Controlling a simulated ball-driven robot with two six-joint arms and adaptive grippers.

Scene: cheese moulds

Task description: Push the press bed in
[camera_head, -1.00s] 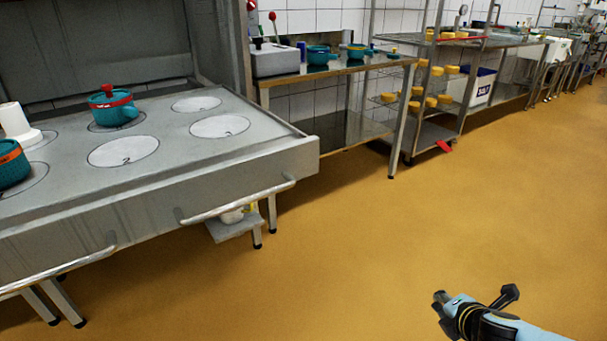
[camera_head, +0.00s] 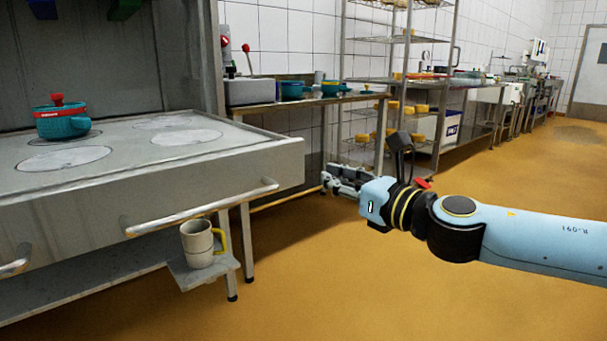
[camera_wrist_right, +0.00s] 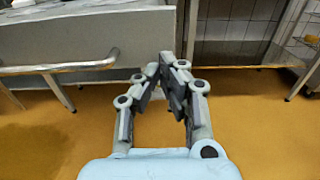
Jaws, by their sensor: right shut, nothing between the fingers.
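The press bed (camera_head: 225,141) is a grey metal slab with pale numbered circles, standing out from under a grey upright housing at the left. Its front carries a tubular handle (camera_head: 200,209); part of a second one shows at the left edge. A teal mould with a red band and red knob (camera_head: 62,122) stands on the bed. My right gripper (camera_head: 328,180) is shut and empty, to the right of the bed's front right corner and apart from it in the picture. In the right wrist view the bed's front (camera_wrist_right: 90,42) and handle (camera_wrist_right: 70,66) lie beyond the fingers. My left gripper is out of view.
A beige mug with a yellow handle (camera_head: 197,243) stands on a low shelf (camera_head: 222,268) below the bed front. A side table (camera_head: 305,101) with teal pots and a wire rack (camera_head: 401,39) with yellow cheeses stand behind. The orange floor (camera_head: 400,290) is clear.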

